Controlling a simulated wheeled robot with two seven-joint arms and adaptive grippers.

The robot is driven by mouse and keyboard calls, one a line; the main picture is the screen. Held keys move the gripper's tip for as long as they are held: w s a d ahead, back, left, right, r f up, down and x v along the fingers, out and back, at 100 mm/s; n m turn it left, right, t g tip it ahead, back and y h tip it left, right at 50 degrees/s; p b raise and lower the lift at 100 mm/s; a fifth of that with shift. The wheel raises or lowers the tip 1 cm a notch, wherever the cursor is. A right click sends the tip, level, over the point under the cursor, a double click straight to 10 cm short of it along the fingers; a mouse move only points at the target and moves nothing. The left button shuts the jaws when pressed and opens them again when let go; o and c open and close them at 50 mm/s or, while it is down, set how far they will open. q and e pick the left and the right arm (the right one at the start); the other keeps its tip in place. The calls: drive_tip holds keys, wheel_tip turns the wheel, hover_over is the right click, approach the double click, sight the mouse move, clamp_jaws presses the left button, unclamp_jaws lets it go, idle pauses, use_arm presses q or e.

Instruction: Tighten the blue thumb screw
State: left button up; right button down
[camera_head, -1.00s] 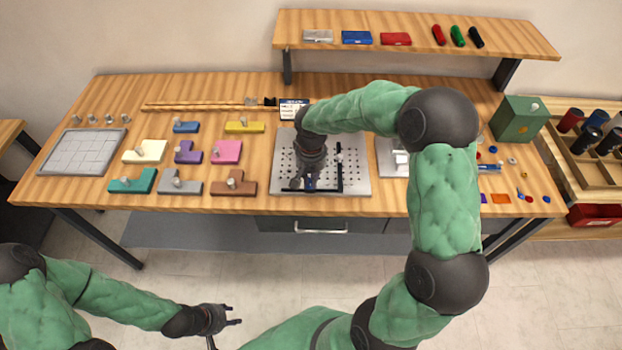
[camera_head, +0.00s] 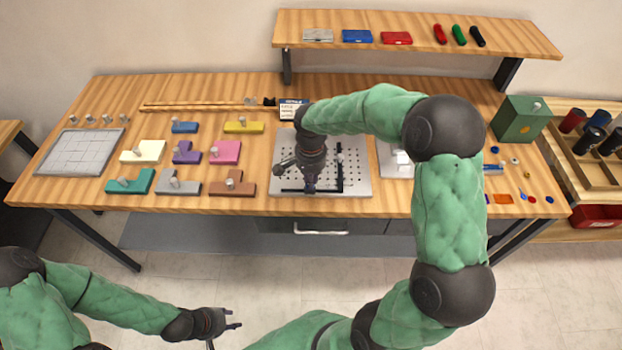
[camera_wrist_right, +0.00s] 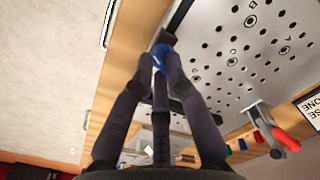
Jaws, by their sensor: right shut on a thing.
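The blue thumb screw (camera_wrist_right: 161,54) shows in the right wrist view between my right fingertips, at a black bar along the edge of the perforated plate (camera_wrist_right: 230,75). My right gripper (camera_wrist_right: 161,68) is shut on it, pointing down. In the head view, my right gripper (camera_head: 309,186) is at the front part of the perforated plate (camera_head: 361,184) and hides the screw. A black L-shaped fence (camera_head: 340,180) lies on the plate. My left gripper (camera_head: 238,319) is open and empty, low in front of the table.
Several coloured blocks (camera_head: 227,151) and a grey tray (camera_head: 80,152) are on the left of the table. A green box (camera_head: 518,120) and small loose parts are on the right. A red-handled clamp (camera_wrist_right: 280,136) shows beside the plate's holes in the right wrist view.

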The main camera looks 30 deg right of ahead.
idle(0.4)
drive_tip(key=c, duration=1.2)
unclamp_jaws()
drive_tip(key=shift+c, duration=0.2)
wheel_tip(320, 180, up, 12)
